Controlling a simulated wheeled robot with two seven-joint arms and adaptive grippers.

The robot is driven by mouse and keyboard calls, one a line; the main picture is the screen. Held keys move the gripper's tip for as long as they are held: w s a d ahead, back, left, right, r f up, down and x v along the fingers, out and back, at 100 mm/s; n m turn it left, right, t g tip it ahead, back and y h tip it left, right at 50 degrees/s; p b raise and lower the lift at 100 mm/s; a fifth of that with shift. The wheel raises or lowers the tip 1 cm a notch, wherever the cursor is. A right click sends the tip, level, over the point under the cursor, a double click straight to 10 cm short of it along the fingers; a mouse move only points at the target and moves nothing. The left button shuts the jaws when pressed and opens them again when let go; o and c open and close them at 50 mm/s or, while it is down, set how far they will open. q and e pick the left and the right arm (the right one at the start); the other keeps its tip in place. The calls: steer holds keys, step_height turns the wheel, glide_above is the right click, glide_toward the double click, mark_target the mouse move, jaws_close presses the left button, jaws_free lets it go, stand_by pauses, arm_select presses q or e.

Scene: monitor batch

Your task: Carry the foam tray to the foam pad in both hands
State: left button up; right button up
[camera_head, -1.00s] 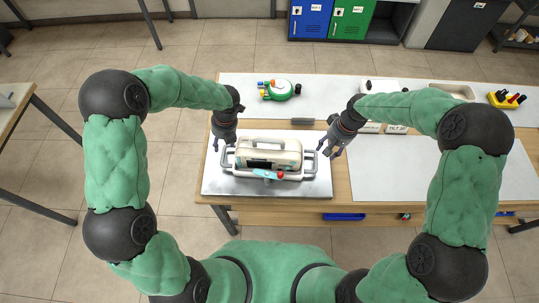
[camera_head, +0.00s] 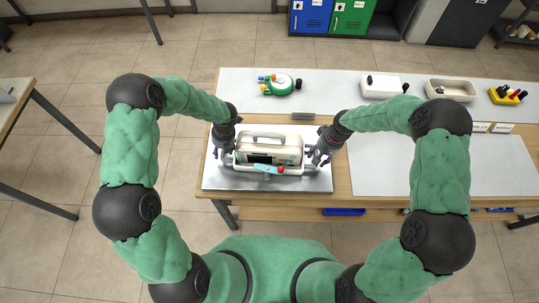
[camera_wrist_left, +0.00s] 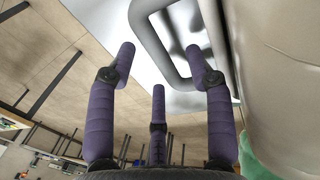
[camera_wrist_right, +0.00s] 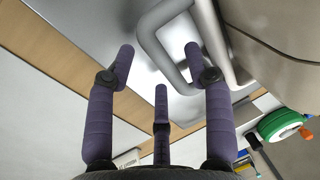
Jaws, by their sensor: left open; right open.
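The foam tray (camera_head: 297,172) is pale with a grey loop handle at each end, and carries a cream device (camera_head: 270,146). It sits on a silvery sheet (camera_head: 265,184) at the table's left. My left gripper (camera_head: 225,154) is open at the left handle (camera_wrist_left: 147,40), which runs between its fingers in the left wrist view. My right gripper (camera_head: 318,158) is open at the right handle (camera_wrist_right: 150,40), also between its fingers in the right wrist view. A flat light-grey panel (camera_head: 450,165) lies right of the tray; I cannot tell which sheet is the foam pad.
A green round reel (camera_head: 281,85), a white box (camera_head: 382,86), a pale bin (camera_head: 450,90) and a yellow holder (camera_head: 508,95) stand along the back. The light-grey panel's surface is clear.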

arm_select(q)
steer(key=shift+a+f, duration=0.1)
steer(key=shift+f, duration=0.45)
arm_select(e)
steer(key=shift+a+f, duration=0.1)
steer(key=shift+f, duration=0.45)
arm_select(q)
jaws_close()
arm_select(e)
jaws_close()
arm_select(q)
steer(key=shift+r, duration=0.1)
arm_select(e)
steer(key=shift+w, duration=0.1)
